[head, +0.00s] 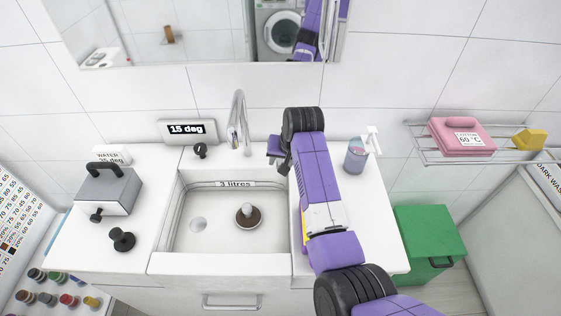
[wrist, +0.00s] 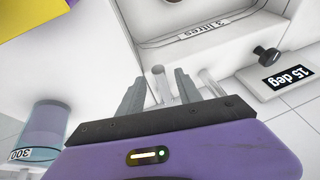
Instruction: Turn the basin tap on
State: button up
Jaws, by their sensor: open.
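The basin (head: 225,245) is a white rectangular sink marked "3 litres". The chrome tap spout (head: 238,120) arches up behind it. A black knob (head: 200,150) stands left of the spout; it also shows in the wrist view (wrist: 267,53). My gripper (head: 277,160) is right of the spout, at the basin's back right. In the wrist view my gripper (wrist: 160,77) is open, with a pale metal post (wrist: 159,84) showing between its fingers. I cannot tell whether they touch it, or whether it is the tap's handle. Another metal post (wrist: 212,83) shows right of the fingers.
A display (head: 187,130) reads "15 deg" behind the knob. A beaker (head: 355,158) stands on the counter right of my arm. A grey box (head: 107,192) sits at the left; a mirror hangs on the wall behind.

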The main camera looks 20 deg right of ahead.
jog(key=shift+x, duration=1.25)
jog(key=shift+c, duration=0.2)
grip_shut()
dwell(0.4)
